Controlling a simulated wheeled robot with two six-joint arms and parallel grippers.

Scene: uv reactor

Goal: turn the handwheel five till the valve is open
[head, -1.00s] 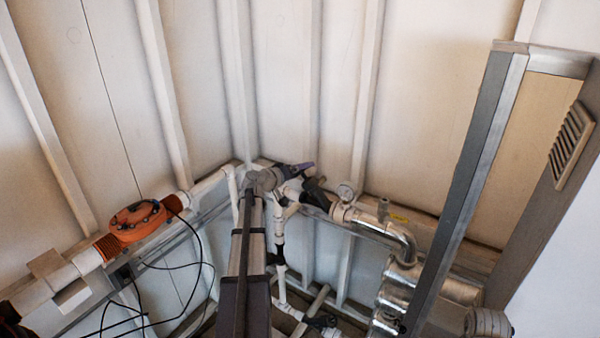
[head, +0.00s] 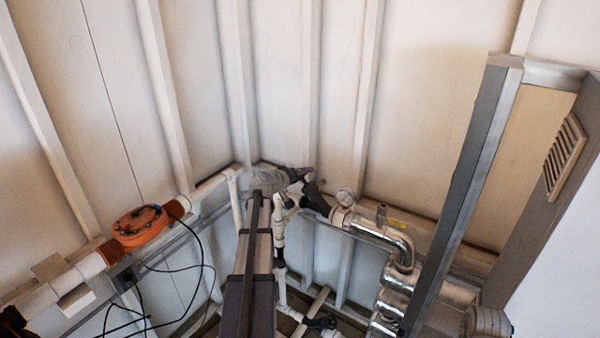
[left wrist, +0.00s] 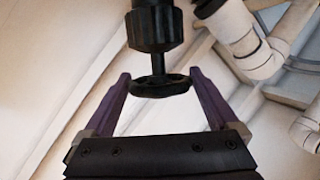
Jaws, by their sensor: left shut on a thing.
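A black handwheel (left wrist: 160,85) sits on the stem of a dark valve body (left wrist: 155,27) in the left wrist view. My left gripper (left wrist: 160,76) has its two purple fingers on opposite sides of the wheel's rim and is shut on it. In the head view my left gripper (head: 303,174) is at the corner pipework, beside the black valve (head: 316,200). My arm and wrist hide part of the pipes there, and the handwheel is hard to make out in that view. No number on the wheel is readable. My right gripper is not in view.
An orange fitting (head: 140,226) with black cables is on the left pipe. A grey metal post (head: 462,200) rises at right. Another black valve (head: 320,323) sits lower down.

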